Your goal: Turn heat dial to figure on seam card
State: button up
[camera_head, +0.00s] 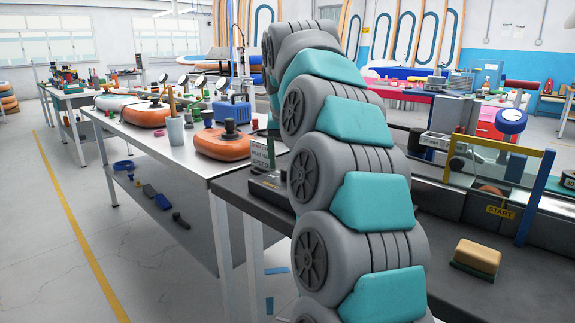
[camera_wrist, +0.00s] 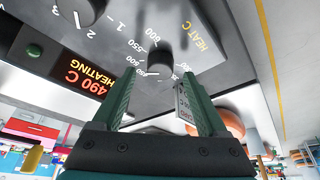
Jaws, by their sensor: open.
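The heat dial (camera_wrist: 160,58) is a dark round knob on a grey panel in the wrist view. White figures such as 550 and 600 ring it, with a yellow "HEAT C" label beside it. My gripper (camera_wrist: 158,78) is open, with its green fingers on either side of the dial in the picture; contact is unclear. The display (camera_wrist: 84,78) reads "490 C HEATING".
A second knob (camera_wrist: 86,9) with figures 1 to 3 is near the heat dial. A green button (camera_wrist: 34,50) lies beside the display. In the head view, a yellow-topped block (camera_head: 478,256) lies on the dark bench, near the blue-and-yellow START gate (camera_head: 534,196).

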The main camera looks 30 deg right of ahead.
jog(key=shift+x, duration=1)
jog(key=shift+c, duration=0.2)
grip_shut()
